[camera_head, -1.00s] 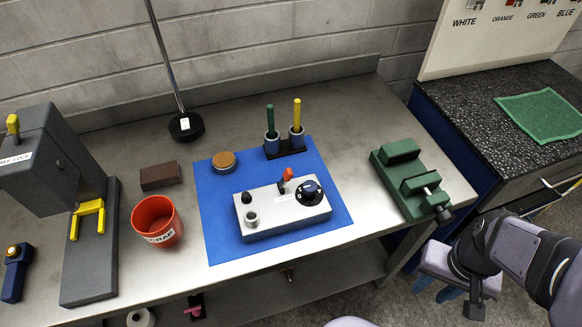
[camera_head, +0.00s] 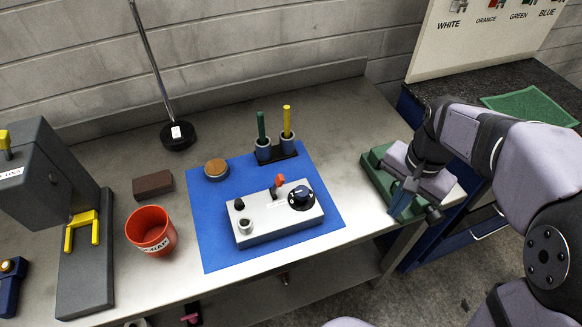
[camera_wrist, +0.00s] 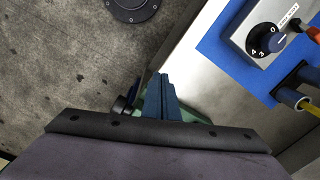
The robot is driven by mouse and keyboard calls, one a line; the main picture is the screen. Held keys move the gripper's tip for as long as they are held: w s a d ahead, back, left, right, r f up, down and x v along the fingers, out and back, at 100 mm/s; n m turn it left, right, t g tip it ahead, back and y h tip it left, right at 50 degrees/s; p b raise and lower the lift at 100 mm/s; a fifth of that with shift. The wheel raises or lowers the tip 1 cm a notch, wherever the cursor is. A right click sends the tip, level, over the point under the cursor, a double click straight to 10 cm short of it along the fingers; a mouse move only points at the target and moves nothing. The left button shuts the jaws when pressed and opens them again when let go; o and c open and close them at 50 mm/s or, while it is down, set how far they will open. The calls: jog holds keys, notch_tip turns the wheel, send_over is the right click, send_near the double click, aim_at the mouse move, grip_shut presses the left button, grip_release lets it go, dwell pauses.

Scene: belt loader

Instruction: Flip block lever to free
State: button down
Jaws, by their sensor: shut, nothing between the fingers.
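A light grey control box (camera_head: 275,218) lies on a blue mat (camera_head: 222,255) in the middle of the bench. A small lever with an orange-red tip (camera_head: 279,181) stands up from its top, beside a black dial knob (camera_head: 302,197). The label by the lever is too small to read. In the wrist view the orange tip (camera_wrist: 314,35) shows at the right edge, with the dial (camera_wrist: 268,40) left of it. My gripper (camera_head: 402,200) is shut and empty, above the green vise, to the right of the box. Its blue fingers (camera_wrist: 160,97) show in the wrist view.
The green vise (camera_head: 378,168) is partly hidden under my gripper. A holder with a green and a yellow pen (camera_head: 276,153) stands behind the box. A red cup (camera_head: 150,232), a brown block (camera_head: 153,184) and a dark grey press (camera_head: 88,260) are left. The mat's right side is clear.

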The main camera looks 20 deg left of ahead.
aim_at(278, 185)
jog(key=w+a+r+m, duration=0.1)
jog(key=a+r, duration=0.3)
jog(key=a, duration=0.6)
jog(key=w+a+r+m+p, duration=0.1)
jog(key=a+r+m, duration=0.3)
jog(key=a, duration=0.7)
jog(key=shift+w+a+g, duration=0.3)
jog(key=shift+w, duration=0.1)
jog(key=shift+f, duration=0.25)
jog(key=f+p, duration=0.1)
jog(key=f, duration=0.2)
jog(key=f+p, duration=0.1)
jog(key=f, duration=0.5)
jog(key=shift+s+a+f+p, duration=0.3)
jog(key=shift+s+p, duration=0.1)
jog(key=shift+s+a+r+p, duration=0.65)
jog(key=shift+s+a+p, duration=0.05)
jog(key=shift+a, duration=0.15)
jog(key=shift+s+a+r+p, duration=0.2)
jog(key=shift+s+a+p, duration=0.15)
jog(key=shift+s+a, duration=0.15)
